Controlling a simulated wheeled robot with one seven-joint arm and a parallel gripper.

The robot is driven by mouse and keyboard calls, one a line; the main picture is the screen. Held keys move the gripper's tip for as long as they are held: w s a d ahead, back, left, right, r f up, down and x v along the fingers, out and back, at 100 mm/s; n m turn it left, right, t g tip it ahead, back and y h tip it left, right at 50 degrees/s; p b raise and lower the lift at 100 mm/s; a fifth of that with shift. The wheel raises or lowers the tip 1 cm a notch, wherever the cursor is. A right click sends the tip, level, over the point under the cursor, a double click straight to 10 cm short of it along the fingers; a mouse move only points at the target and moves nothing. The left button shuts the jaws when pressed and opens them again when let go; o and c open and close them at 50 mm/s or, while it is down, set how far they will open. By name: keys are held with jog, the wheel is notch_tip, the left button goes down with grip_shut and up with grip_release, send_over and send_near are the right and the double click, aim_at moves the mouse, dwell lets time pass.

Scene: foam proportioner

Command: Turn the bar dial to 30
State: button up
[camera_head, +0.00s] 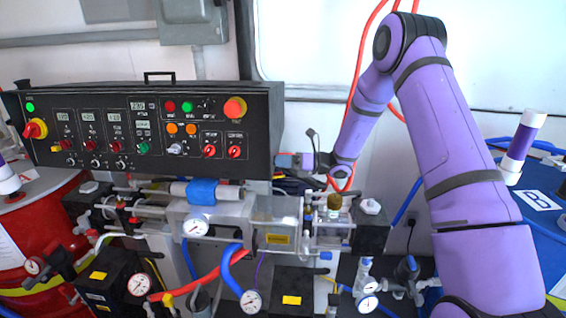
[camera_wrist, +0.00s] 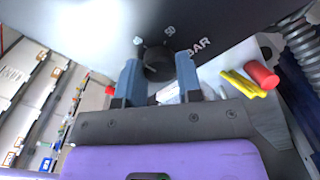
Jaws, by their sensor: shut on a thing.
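The bar dial (camera_wrist: 157,60) is a round black knob on a dark panel in the wrist view, with "BAR" printed to its right. A number that looks like 50 is printed above it, and a small white mark sits to its upper left. My gripper (camera_wrist: 159,70) has one blue-grey finger on each side of the knob and is shut on it. The knob's pointer setting cannot be read. In the head view my gripper (camera_head: 298,161) is at the right end of the control box, and the dial is hidden there.
The black control box (camera_head: 100,100) carries several knobs, lights and displays. Pipes, gauges (camera_head: 196,226) and hoses lie below it. A red cylinder (camera_wrist: 263,74) and yellow parts stand right of the dial in the wrist view. A red drum (camera_head: 40,235) stands at the left.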

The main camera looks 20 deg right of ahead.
jog(key=n, duration=1)
jog(key=shift+w+d+n, duration=0.1)
jog(key=shift+n, duration=0.6)
jog(key=o, duration=0.9)
jog(key=shift+o, duration=0.2)
jog(key=v, duration=1)
jog(key=shift+d, duration=0.35)
jog(key=shift+f, duration=0.1)
jog(key=shift+s, duration=0.2)
